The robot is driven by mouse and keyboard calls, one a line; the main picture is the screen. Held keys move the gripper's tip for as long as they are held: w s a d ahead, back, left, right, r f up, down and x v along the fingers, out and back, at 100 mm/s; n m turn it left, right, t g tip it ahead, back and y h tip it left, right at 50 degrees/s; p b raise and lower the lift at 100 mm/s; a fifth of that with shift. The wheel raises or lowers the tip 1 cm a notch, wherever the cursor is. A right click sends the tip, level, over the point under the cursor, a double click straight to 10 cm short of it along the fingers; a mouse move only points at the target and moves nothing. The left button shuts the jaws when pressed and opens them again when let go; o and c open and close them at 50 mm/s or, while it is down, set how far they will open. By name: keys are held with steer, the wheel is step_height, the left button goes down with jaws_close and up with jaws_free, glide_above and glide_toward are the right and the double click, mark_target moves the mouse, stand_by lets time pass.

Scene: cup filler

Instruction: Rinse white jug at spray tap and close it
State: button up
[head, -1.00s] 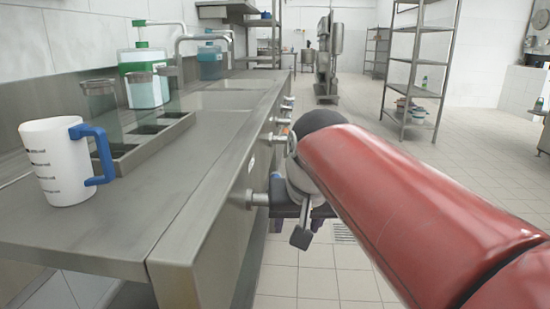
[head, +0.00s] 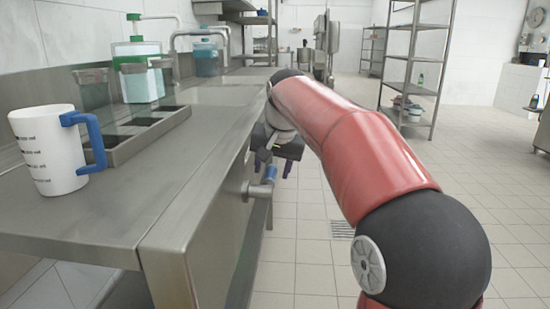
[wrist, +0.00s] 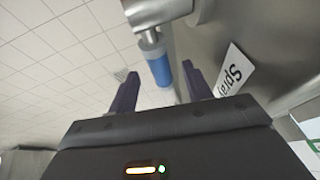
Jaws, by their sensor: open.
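The white jug (head: 48,152) stands upright on the steel counter at the left, with its blue handle toward the right and dark scale marks on its side. A steel valve (head: 257,189) with a blue-tipped lever (head: 271,174) sticks out of the counter front. My gripper (head: 264,160) is open and empty, beside this lever. In the wrist view the blue lever grip (wrist: 158,68) shows in the gap between the fingers of my gripper (wrist: 160,88), apparently not clasped. A white label reading "Spray" (wrist: 235,72) is beside it. Whether water runs is not visible.
A divided tray (head: 140,140) with clear containers stands beside the jug. Behind it are a green-topped dispenser (head: 138,72), sinks (head: 225,94) and curved spouts (head: 200,32). A shelf rack (head: 412,75) stands at the right. The tiled floor (head: 310,250) is open.

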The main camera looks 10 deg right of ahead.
mark_target(273, 174)
steer(key=shift+x, duration=0.85)
steer(key=shift+c, duration=0.3)
jaws_close()
steer(key=shift+p, duration=0.6)
steer(key=f+g+p, duration=0.1)
steer(key=g+p, duration=0.1)
steer(key=p, duration=0.2)
steer(key=shift+w+y, duration=0.1)
steer(key=shift+y, duration=0.3)
steer(key=shift+f+g+p, duration=0.5)
steer(key=shift+g+p, duration=0.2)
steer(key=shift+p, duration=0.1)
steer(key=shift+f, duration=0.1)
